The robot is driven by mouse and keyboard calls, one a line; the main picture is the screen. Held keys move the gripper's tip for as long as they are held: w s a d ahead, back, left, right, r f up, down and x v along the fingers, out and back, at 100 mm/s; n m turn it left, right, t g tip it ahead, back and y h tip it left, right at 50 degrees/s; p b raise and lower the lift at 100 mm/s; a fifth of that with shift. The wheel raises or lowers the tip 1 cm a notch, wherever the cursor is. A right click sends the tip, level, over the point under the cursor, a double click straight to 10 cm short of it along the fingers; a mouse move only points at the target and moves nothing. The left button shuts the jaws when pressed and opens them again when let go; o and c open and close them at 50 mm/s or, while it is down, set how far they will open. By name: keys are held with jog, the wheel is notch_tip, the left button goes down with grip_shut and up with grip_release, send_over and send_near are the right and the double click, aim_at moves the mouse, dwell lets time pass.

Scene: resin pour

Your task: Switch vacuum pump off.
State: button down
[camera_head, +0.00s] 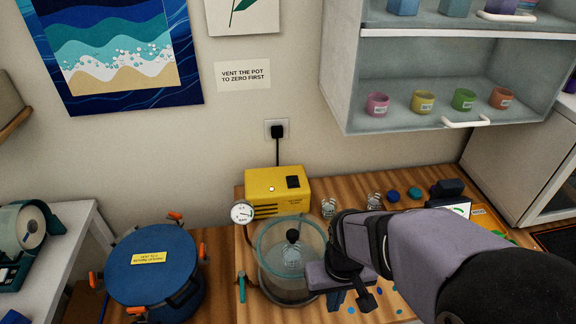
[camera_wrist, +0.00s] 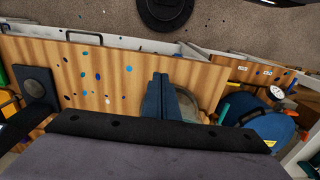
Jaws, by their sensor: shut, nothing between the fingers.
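The vacuum pump (camera_head: 262,186) is a yellow box on the wooden bench against the wall, with a black switch (camera_head: 293,182) on its top right. I cannot tell the switch's position. A round gauge (camera_head: 242,212) stands at its left front corner. A glass chamber (camera_head: 268,262) with a clear cup inside stands in front of the pump. My gripper (camera_head: 336,299) is shut and empty, pointing down beside the chamber's right side, apart from the pump. Its blue fingers (camera_wrist: 159,97) are together in the wrist view, partly covering the chamber (camera_wrist: 188,105). The pump is not identifiable there.
A blue lidded pot (camera_head: 155,262) with orange clamps stands at left. Small clear cups (camera_head: 328,207) and coloured lids (camera_head: 393,196) lie right of the pump. A black plug (camera_head: 277,131) sits in the wall socket. An open cabinet (camera_head: 440,75) hangs above right. My arm covers the right bench.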

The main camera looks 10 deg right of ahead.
notch_tip(320, 180, down, 4)
jog(key=b, duration=0.3)
jog(key=w+a+r+m+t+y, duration=0.1)
jog(key=w+a+r, duration=0.1)
jog(key=w, duration=0.5)
jog(key=w+a+r+m+t+y+p, duration=0.1)
jog(key=w+a+r+m+t+y, duration=0.1)
jog(key=w+r, duration=0.3)
jog(key=w+a+r+m+t+y+p, duration=0.1)
jog(key=w+a+r, duration=0.3)
jog(key=w, duration=0.6)
jog(key=shift+w+m+t+y, duration=0.1)
jog(key=shift+m+t+y, duration=0.3)
jog(key=shift+m+t, duration=0.15)
jog(key=w+d+r+m+t+p, duration=0.2)
jog(key=w+m+t, duration=0.2)
jog(key=w+m, duration=0.8)
jog(key=m+t+h+p, duration=0.1)
jog(key=m+h+p, duration=0.15)
jog(key=m, duration=0.55)
send_over(294, 181)
notch_tip(294, 181, down, 3)
jog(key=shift+s+d+n+h+b, duration=0.1)
jog(key=shift+s+n+h+b, duration=0.15)
jog(key=shift+s+b, duration=0.25)
jog(key=shift+f, duration=0.1)
